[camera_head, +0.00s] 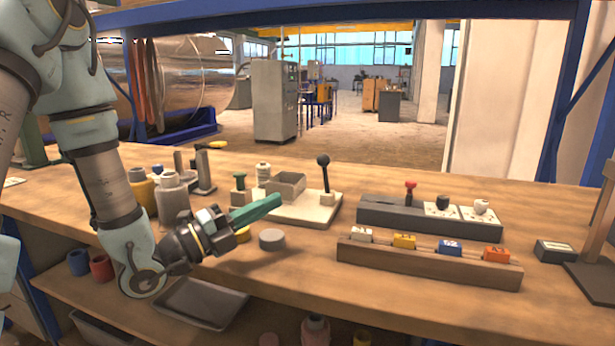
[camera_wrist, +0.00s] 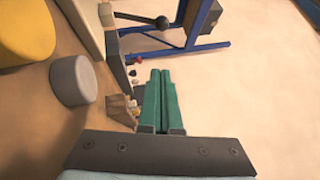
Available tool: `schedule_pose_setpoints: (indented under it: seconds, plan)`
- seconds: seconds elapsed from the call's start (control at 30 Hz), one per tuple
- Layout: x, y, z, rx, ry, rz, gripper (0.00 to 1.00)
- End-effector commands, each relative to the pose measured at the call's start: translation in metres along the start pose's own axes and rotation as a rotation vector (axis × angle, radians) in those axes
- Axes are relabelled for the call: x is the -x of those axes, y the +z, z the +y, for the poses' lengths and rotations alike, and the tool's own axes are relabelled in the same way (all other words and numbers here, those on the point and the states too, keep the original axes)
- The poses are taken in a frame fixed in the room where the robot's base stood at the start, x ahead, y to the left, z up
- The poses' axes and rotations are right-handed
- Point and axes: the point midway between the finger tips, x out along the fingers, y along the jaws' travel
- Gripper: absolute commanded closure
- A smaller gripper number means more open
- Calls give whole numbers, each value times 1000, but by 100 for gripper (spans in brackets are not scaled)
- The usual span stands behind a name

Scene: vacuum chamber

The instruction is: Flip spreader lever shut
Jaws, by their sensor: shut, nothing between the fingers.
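A lever with a black ball knob (camera_head: 323,160) stands nearly upright at the right end of a pale base plate (camera_head: 300,211). I take it for the spreader lever. In the wrist view the black knob (camera_wrist: 162,22) is beyond the fingers, at the top. My gripper (camera_head: 277,200) has green fingers pressed together and empty. In the head view it is in front of the plate, left of the lever and apart from it. The fingers (camera_wrist: 160,72) point up in the wrist view.
A grey round disc (camera_head: 272,239) lies on the bench below my gripper. A dark block with knobs (camera_head: 390,213) and a wooden rack (camera_head: 420,266) with coloured blocks stand right of the plate. Bottles (camera_head: 172,196) stand left, near my arm.

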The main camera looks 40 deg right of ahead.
Motion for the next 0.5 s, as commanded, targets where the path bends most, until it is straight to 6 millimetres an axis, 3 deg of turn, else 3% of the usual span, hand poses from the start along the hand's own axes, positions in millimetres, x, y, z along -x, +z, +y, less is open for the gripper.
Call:
schedule_pose_setpoints:
  seconds: [0.17,0.5]
  plan:
    - [-17,0,-2,0,-2,3,100]
    - [-85,0,-4,2,-1,3,100]
